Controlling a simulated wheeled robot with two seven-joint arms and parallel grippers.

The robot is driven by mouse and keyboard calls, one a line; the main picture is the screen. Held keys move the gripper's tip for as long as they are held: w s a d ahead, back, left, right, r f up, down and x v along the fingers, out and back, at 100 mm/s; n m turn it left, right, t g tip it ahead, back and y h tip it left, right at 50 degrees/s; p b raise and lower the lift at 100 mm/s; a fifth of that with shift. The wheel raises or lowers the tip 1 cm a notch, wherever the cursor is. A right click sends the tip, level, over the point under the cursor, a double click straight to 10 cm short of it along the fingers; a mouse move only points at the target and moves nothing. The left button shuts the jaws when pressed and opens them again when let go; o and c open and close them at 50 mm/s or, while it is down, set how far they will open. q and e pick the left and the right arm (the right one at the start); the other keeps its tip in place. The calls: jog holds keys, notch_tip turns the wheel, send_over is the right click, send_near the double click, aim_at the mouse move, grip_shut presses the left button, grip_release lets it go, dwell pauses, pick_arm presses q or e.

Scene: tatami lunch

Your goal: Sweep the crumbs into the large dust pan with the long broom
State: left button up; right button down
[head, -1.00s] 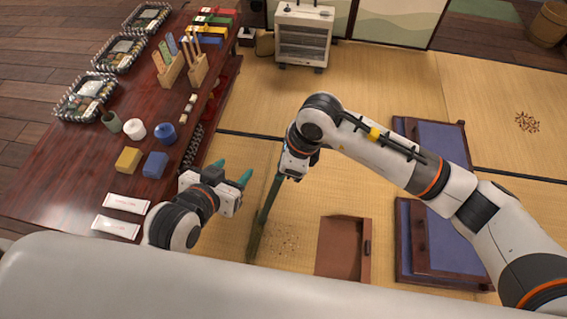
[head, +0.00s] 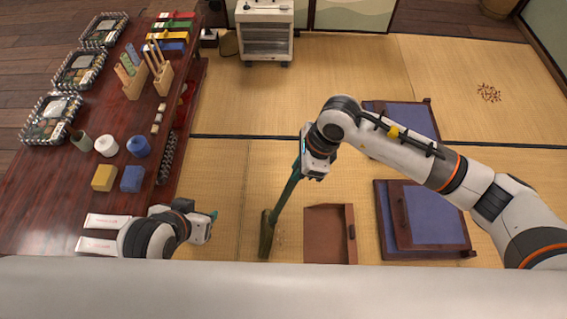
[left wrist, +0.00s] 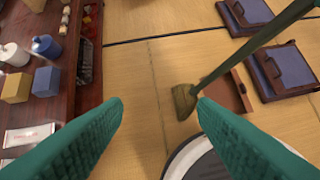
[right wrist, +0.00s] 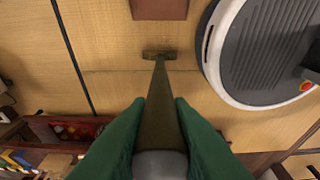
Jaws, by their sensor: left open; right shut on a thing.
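My right gripper (head: 303,170) is shut on the long broom (head: 286,197), a dark green handle slanting down to a brush head on the mat. The brush head (head: 266,240) also shows in the left wrist view (left wrist: 184,100) and the right wrist view (right wrist: 160,55). The large dust pan (head: 328,236), brown and box-like, lies on the mat right of the brush, with a gap between them. It also shows in the left wrist view (left wrist: 232,92) and the right wrist view (right wrist: 160,9). Crumbs near the brush are too faint to make out. My left gripper (head: 213,215) is open and empty beside the table.
Brown bits (head: 489,92) lie on the far right mat. Blue floor cushions (head: 437,215) sit right of the pan. A low dark table (head: 60,170) with lunch boxes and cups is at left. A heater (head: 265,32) stands at the back. Mat behind the broom is clear.

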jog(key=d, duration=2.1)
pick_arm(q)
jog(key=shift+s+a+f+g+y+p, duration=0.2)
jog(key=shift+s+f+g+p, duration=0.15)
jog(key=shift+s+g+p, duration=0.25)
jog(key=shift+s+a+f+g+y+p, duration=0.1)
jog(key=shift+s+a+f+g+p, duration=0.1)
jog(key=shift+s+f+g+p, duration=0.35)
jog(key=shift+s+a+f+g+y+p, duration=0.1)
jog(key=shift+s+a+f+g+p, duration=0.1)
jog(key=shift+s+g+p, duration=0.4)
pick_arm(e)
jog(key=a+r, duration=0.3)
jog(key=r, duration=0.4)
pick_arm(q)
jog(key=shift+s, duration=0.15)
